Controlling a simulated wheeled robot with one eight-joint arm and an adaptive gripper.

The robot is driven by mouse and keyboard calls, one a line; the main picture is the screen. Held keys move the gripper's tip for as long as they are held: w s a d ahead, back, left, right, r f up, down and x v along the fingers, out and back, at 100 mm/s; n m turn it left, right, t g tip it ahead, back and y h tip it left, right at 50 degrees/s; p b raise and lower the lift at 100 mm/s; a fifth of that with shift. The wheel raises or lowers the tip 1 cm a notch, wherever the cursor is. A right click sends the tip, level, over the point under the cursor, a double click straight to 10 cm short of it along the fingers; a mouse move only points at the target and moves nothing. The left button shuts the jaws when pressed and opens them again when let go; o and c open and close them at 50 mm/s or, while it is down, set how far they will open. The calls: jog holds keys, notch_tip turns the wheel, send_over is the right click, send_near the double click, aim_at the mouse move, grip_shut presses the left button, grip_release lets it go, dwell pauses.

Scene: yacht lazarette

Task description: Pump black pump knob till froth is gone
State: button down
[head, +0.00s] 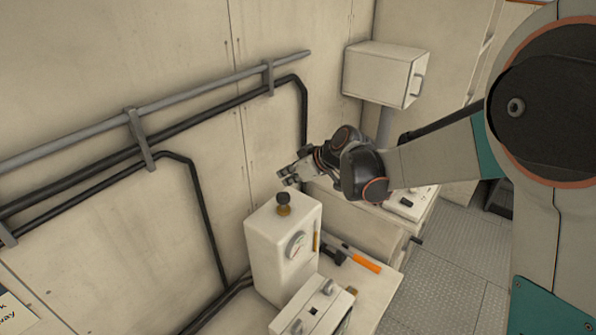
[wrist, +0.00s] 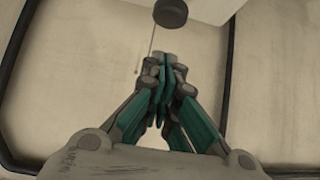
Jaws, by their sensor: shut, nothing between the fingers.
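The black pump knob (head: 283,198) stands on a short brass-coloured stem on top of a white box-shaped pump unit (head: 268,243). A round dial (head: 296,245) and a thin upright orange-yellow strip (head: 316,236) show on the unit's front. In the wrist view the knob (wrist: 170,13) is at the top edge, just beyond my fingertips. My gripper (head: 284,178) is shut and empty, above and behind the knob in the head view, apart from it. Its teal fingers meet in the wrist view (wrist: 163,62). I cannot make out any froth.
A screwdriver with an orange handle (head: 361,260) lies on the bench beside the pump unit. A smaller white box (head: 312,308) stands in front. Pipes (head: 150,150) run along the wall. Metal floor (head: 450,270) is clear at right.

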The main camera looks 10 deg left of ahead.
aim_at(285, 197)
jog(key=shift+w+a+f, duration=0.1)
jog(key=shift+a+f, duration=0.1)
jog(key=shift+f, duration=0.95)
jog(key=shift+w+a+f, duration=0.1)
jog(key=shift+a+f, duration=0.1)
jog(key=shift+f, duration=0.95)
jog(key=shift+f, duration=0.1)
notch_tip(285, 197, down, 3)
jog(key=b, duration=0.3)
jog(key=shift+f, duration=0.2)
jog(key=shift+r, duration=0.1)
